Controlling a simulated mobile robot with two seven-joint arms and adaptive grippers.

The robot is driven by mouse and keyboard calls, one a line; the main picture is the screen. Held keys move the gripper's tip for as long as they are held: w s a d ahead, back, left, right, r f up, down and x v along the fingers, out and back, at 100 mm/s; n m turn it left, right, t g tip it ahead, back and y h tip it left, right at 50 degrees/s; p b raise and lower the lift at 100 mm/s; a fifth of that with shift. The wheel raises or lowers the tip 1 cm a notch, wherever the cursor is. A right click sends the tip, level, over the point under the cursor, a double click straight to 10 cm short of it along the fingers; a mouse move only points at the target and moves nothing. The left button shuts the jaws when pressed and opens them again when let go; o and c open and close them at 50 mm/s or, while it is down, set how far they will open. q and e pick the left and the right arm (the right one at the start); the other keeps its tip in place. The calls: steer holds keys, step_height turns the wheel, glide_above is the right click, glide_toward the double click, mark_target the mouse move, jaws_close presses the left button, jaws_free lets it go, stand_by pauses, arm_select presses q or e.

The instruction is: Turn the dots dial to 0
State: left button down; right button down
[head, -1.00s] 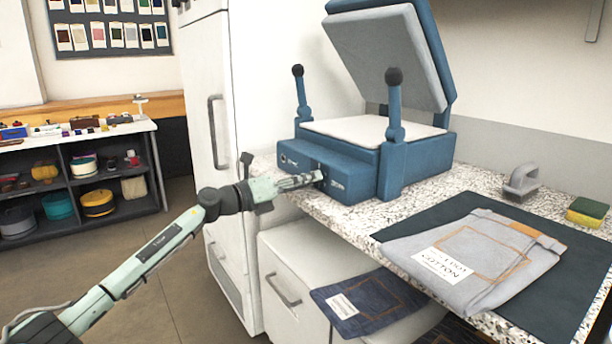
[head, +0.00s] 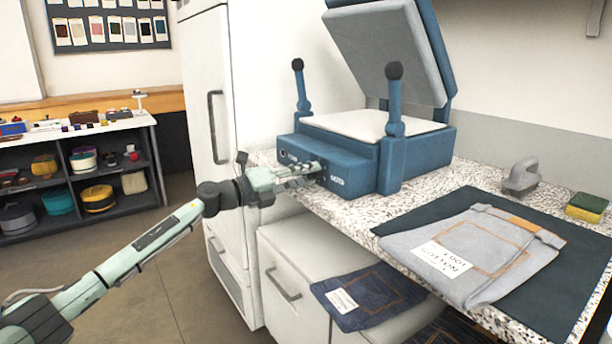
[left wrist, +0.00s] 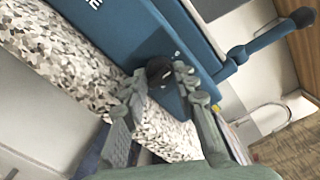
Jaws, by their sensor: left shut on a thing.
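The blue heat press (head: 362,160) stands on the speckled counter with its padded lid raised. Its front control box (head: 345,172) has pale lettering too small to read fully. The dark round dial (left wrist: 158,70) on that front shows in the left wrist view, with a light mark on it. My left gripper (head: 316,170) reaches the front of the box from the left. In the left wrist view its two fingers (left wrist: 161,77) are closed on the dial, one on each side. In the head view the gripper hides the dial. The dial's scale and reading cannot be made out.
A folded grey garment (head: 470,253) labelled cotton lies on a dark mat (head: 560,300) on the counter (head: 345,214). A navy garment (head: 372,298) lies lower down. A grey iron-like tool (head: 521,177) and a sponge (head: 587,207) sit at right. A white cabinet (head: 209,125) stands close behind my arm.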

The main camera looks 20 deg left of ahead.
arm_select(q)
steer(key=c, duration=1.2)
jaws_free()
steer(key=v, duration=1.2)
steer(key=shift+a, duration=0.1)
